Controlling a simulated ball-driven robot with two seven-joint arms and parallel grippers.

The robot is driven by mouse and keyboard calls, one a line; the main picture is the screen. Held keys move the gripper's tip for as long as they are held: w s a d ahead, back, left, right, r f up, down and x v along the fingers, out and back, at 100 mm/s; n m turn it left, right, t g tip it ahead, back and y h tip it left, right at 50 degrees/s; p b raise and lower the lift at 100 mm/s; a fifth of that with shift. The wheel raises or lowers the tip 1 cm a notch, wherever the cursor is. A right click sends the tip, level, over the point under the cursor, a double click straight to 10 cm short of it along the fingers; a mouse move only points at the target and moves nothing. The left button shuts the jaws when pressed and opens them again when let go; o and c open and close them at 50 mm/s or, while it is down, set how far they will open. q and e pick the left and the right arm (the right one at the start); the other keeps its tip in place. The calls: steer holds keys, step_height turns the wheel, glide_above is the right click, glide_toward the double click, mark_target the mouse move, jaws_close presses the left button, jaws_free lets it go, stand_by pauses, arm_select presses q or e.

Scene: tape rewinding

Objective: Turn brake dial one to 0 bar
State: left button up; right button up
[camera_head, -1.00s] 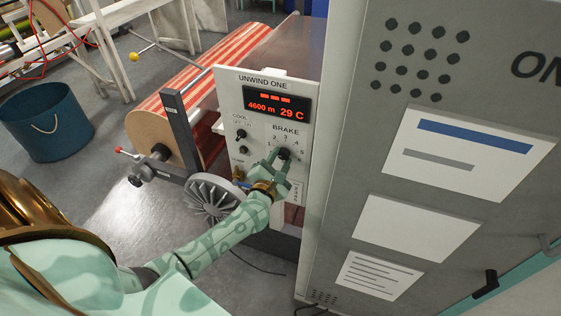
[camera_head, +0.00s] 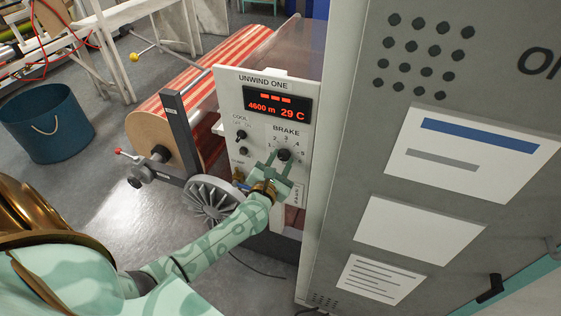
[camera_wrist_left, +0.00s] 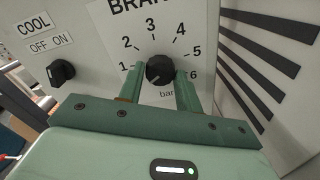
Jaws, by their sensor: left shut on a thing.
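The brake dial is a round black knob (camera_head: 284,154) on the white UNWIND ONE panel (camera_head: 229,95). In the left wrist view the knob (camera_wrist_left: 160,69) sits below the printed numbers 1 to 6, above the word bar. A pale mark shows on its lower left side; its exact reading is hard to tell. The 0 is not visible. My left gripper (camera_head: 281,157) is shut on the dial, with one green finger on each side, as the left wrist view also shows (camera_wrist_left: 159,76). My right gripper is not in view.
A red display (camera_head: 277,104) is above the dial. A COOL switch (camera_wrist_left: 61,72) is to its left. A tall grey cabinet (camera_head: 350,150) closes off the right side. A blue bin (camera_head: 46,125) stands on the floor.

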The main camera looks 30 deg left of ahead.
arm_select(q)
steer(key=shift+f, duration=0.1)
steer(key=o, duration=1)
steer(key=shift+s, duration=0.15)
steer(key=p+v, duration=0.1)
steer(key=v, duration=1.5)
steer(key=shift+s, duration=0.1)
